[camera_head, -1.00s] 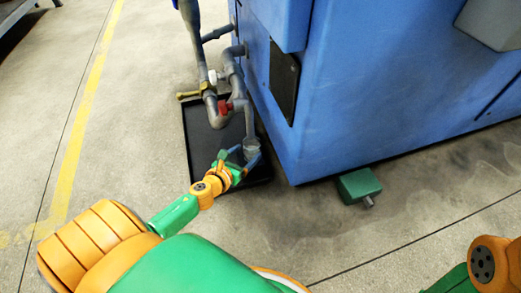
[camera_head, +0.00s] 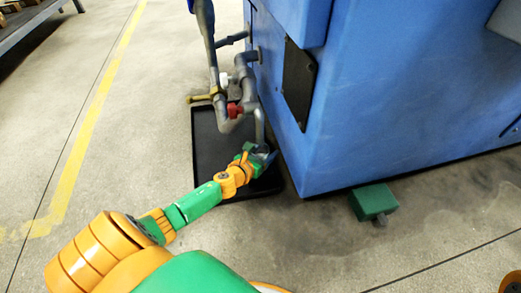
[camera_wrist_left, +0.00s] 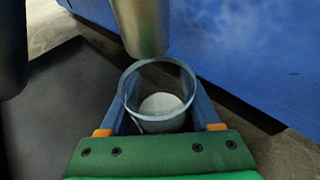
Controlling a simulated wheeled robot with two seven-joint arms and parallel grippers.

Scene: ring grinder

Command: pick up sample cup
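The sample cup (camera_wrist_left: 160,112) is a clear round cup, open at the top, with something pale white at its bottom. It stands upright just under the grey pipe end (camera_wrist_left: 142,22). My left gripper (camera_wrist_left: 160,110) has one blue finger on each side of the cup, with no clear gap showing. Whether the fingers press on it I cannot tell. In the head view my left gripper (camera_head: 262,157) is low over the black tray, under the pipe outlet, and mostly hides the cup. My right gripper is out of view.
The black tray (camera_head: 208,150) lies on the concrete floor beside the blue machine (camera_head: 400,90). Grey pipes with a red valve (camera_head: 235,110) and a brass fitting (camera_head: 202,98) hang above it. A green block (camera_head: 373,202) sits at the machine's base. Open floor lies to the left.

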